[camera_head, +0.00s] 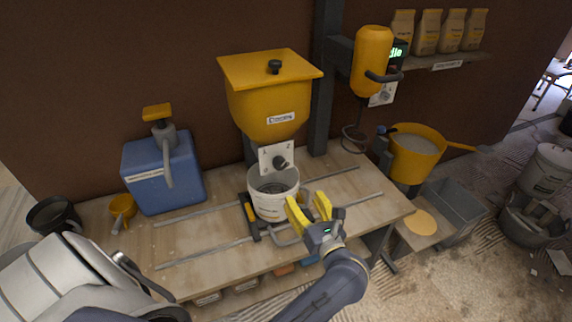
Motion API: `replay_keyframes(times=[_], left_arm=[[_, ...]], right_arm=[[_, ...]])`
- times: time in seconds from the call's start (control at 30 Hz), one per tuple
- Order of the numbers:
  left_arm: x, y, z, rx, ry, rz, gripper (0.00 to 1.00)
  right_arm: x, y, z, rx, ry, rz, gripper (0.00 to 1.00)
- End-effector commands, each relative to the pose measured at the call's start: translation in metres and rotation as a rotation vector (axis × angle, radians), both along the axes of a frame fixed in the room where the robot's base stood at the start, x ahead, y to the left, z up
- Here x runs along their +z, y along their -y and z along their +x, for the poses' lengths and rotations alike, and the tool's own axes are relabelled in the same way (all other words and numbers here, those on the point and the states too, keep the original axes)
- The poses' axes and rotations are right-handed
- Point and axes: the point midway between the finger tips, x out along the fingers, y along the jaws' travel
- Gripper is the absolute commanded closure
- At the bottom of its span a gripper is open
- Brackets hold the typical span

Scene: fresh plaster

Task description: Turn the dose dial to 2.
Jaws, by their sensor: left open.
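The dose dial (280,163) is a dark round knob on a white plate (266,155) with small marks, under the yellow hopper (265,105). The marks and the dial's pointing are too small to read surely. A white bucket (273,195) stands on the bench below it. My left gripper (309,207) has yellow fingers, spread open and empty. In the picture it is in front of and to the right of the bucket, lower than the dial and apart from it. My right gripper is not in view.
Metal rails (210,250) run along the wooden bench. Bags (428,32) line a shelf.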

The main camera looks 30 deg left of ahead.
Motion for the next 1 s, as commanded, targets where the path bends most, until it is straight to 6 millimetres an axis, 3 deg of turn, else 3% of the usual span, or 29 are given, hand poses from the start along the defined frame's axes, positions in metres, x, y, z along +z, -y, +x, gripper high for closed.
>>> replay_keyframes(times=[0.27, 1.0], left_arm=[[-0.003, -0.019, 0.011, 0.012, 0.003, -0.017, 0.40], [-0.003, -0.119, 0.088, 0.012, 0.002, -0.016, 0.40]], right_arm=[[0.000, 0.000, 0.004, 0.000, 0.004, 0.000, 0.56], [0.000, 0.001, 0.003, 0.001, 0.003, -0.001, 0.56]])
